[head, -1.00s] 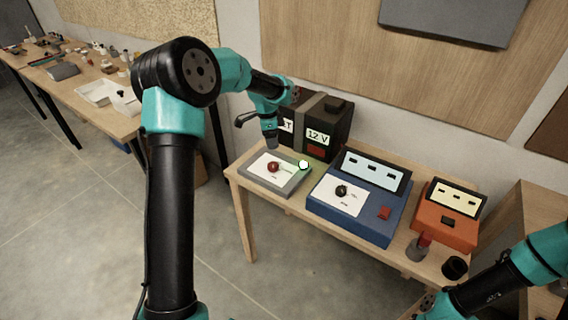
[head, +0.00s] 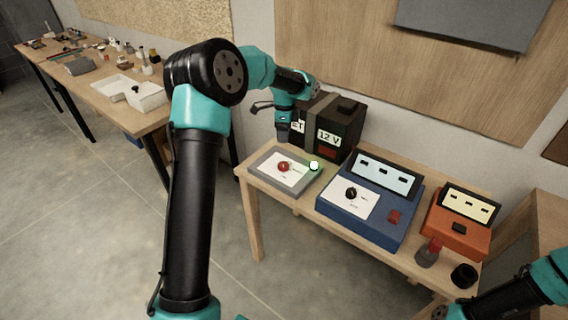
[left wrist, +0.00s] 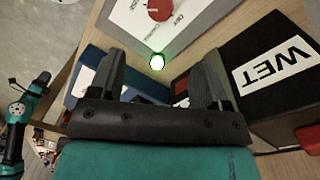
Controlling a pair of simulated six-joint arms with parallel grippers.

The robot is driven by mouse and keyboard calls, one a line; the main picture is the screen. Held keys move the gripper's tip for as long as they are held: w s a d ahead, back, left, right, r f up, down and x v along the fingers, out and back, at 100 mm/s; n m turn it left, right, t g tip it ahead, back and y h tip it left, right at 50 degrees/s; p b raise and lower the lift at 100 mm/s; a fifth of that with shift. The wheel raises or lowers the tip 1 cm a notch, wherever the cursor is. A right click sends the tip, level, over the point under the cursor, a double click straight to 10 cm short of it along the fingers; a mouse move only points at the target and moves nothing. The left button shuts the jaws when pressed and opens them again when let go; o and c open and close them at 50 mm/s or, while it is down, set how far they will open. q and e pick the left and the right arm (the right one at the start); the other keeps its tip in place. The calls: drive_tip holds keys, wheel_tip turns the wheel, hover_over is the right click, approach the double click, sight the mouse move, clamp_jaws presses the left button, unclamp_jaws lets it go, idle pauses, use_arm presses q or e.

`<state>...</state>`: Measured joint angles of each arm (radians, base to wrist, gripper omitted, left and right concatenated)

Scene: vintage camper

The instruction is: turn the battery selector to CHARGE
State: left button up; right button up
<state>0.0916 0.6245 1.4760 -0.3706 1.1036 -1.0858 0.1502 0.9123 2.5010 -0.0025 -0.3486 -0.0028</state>
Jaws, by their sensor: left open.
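A flat grey box (head: 258,158) with a white plate and a red knob (head: 284,167) sits at the table's left end. I take it for the battery selector; its labels are too small to read in the head view. A round lamp (head: 314,165) at its right edge glows white-green. My left gripper (head: 283,139) hangs above the back of this box, apart from the knob. In the left wrist view its open, empty jaws (left wrist: 160,64) frame the lamp, and the red knob (left wrist: 160,9) lies beyond them at the top edge. The right arm shows at lower right; its jaws are out of view.
A black battery (head: 347,125) marked "12 V" stands just behind the grey box. A blue unit (head: 360,228) with a black knob (head: 351,193) is to the right, then an orange unit (head: 455,237). A small pot (head: 464,276) stands near the front edge.

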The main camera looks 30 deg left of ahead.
sight(284, 164)
use_arm(q)
drive_tip(key=f, duration=1.4)
drive_tip(key=shift+s+d, duration=0.2)
drive_tip(key=shift+s, duration=0.2)
drive_tip(key=shift+c, duration=0.2)
drive_tip(key=c, duration=0.9)
